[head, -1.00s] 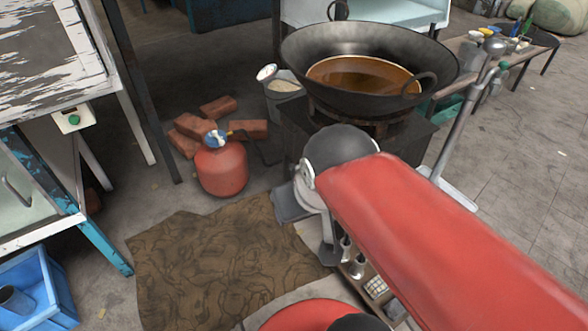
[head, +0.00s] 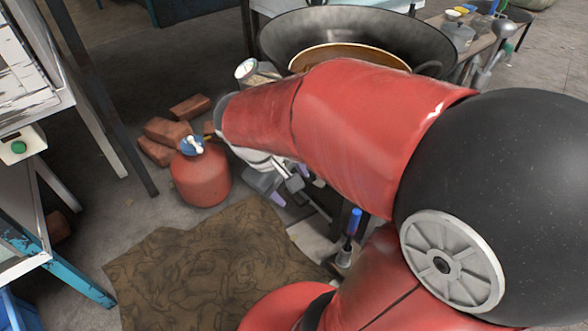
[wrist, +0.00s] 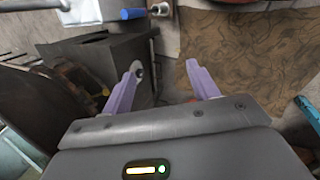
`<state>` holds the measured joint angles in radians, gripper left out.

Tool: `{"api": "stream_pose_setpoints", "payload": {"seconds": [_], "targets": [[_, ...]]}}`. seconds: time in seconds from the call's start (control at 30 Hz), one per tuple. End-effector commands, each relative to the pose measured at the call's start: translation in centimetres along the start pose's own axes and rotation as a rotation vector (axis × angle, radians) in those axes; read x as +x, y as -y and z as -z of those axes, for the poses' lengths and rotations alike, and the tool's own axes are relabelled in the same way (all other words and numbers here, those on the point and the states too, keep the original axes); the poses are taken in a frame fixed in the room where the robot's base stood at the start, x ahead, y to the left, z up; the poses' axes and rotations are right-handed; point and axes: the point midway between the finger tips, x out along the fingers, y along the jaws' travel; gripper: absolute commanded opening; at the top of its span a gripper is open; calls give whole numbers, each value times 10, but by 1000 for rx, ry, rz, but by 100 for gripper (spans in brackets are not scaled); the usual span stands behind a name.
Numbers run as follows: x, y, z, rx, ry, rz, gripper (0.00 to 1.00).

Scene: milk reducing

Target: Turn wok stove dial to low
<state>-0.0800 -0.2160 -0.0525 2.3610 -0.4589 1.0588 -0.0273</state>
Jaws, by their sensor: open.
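The wok (head: 425,42) stands at the back in the head view, and my arm hides most of the stove below it. In the wrist view the dark stove body (wrist: 95,48) is at the left, beside my left finger. My gripper (wrist: 164,68) is open, with its two purple fingers apart and nothing held between them. In the head view my gripper (head: 290,185) is low in front of the stove, partly behind my arm. A small dark round spot shows at the left fingertip in the wrist view; I cannot tell whether it is the dial.
A red gas cylinder (head: 200,175) with a blue-and-white top stands left of my gripper, with bricks (head: 160,140) behind it. A brown patterned mat (head: 190,265) lies on the floor in front. A blue-handled tool (head: 354,222) is near my arm.

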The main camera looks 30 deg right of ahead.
Motion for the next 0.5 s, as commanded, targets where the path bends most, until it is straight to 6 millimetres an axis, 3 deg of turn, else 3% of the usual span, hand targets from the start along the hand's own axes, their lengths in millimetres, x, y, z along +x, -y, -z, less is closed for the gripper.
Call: {"api": "stream_pose_setpoints", "payload": {"seconds": [0.27,0.5], "targets": [[79,-23,34,-288,319,-204,60],[150,-40,75,-590,587,-422,60]]}}
